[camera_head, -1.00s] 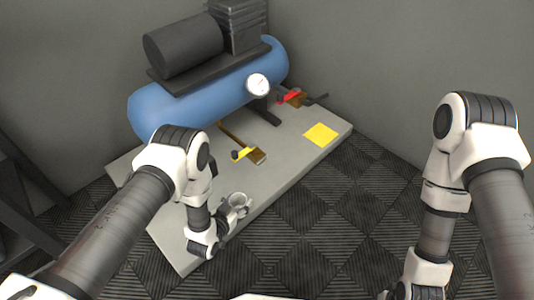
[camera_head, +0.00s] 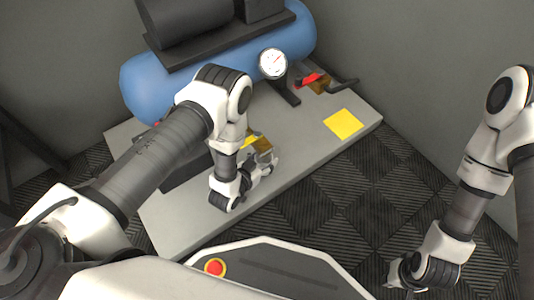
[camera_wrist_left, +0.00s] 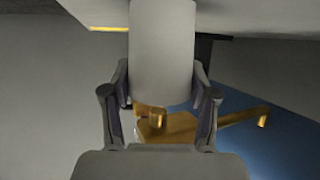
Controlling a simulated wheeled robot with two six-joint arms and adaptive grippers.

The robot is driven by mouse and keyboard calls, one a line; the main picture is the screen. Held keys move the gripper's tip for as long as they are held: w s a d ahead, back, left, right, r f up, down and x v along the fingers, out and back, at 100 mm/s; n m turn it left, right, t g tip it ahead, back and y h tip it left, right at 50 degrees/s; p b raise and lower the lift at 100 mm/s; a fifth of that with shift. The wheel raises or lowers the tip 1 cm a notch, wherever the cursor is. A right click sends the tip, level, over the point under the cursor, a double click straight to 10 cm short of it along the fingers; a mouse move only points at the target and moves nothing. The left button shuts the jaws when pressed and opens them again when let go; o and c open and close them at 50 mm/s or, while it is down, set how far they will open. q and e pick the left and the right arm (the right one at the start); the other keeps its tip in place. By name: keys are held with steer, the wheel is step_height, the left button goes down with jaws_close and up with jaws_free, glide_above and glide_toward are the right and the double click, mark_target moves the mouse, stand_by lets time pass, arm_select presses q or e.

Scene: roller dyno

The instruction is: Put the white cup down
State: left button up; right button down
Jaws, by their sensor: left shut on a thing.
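The white cup (camera_wrist_left: 162,50) is a plain pale cylinder between the fingers of my left gripper (camera_wrist_left: 158,98) in the left wrist view. My left gripper is shut on it. In the head view my left gripper (camera_head: 268,168) is over the grey slab (camera_head: 190,230), close to its front edge, and the cup is mostly hidden there. I cannot tell whether the cup touches the slab. My right gripper (camera_head: 394,280) is low at the bottom right, away from the slab; its fingers are too small to read.
A blue compressor tank (camera_head: 150,90) with a gauge (camera_head: 273,64) stands at the back. A brown and yellow tool (camera_head: 262,144) lies close behind my left gripper. A red-handled tool (camera_head: 310,80) lies near the gauge. A yellow sheet (camera_head: 343,124) lies right, with bare slab around it.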

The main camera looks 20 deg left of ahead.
arm_select(q)
steer(key=shift+f, duration=0.1)
steer(key=o, duration=1.1)
steer(key=shift+o, duration=0.2)
steer(key=shift+r, duration=0.25)
steer(key=s+a+r+n+g+y+p, duration=0.1)
steer(key=s+a+r+g+p, duration=0.1)
steer(key=s, duration=0.7)
steer(key=s+a+r+n+g+y+p, duration=0.1)
steer(key=s+a+r+g, duration=0.3)
steer(key=s, duration=0.5)
steer(key=s+a+r+n+g+y+p, duration=0.1)
steer(key=s+a+r+g+p, duration=0.2)
steer(key=s+g, duration=0.4)
steer(key=shift+s+a, duration=0.35)
steer(key=shift+s, duration=0.65)
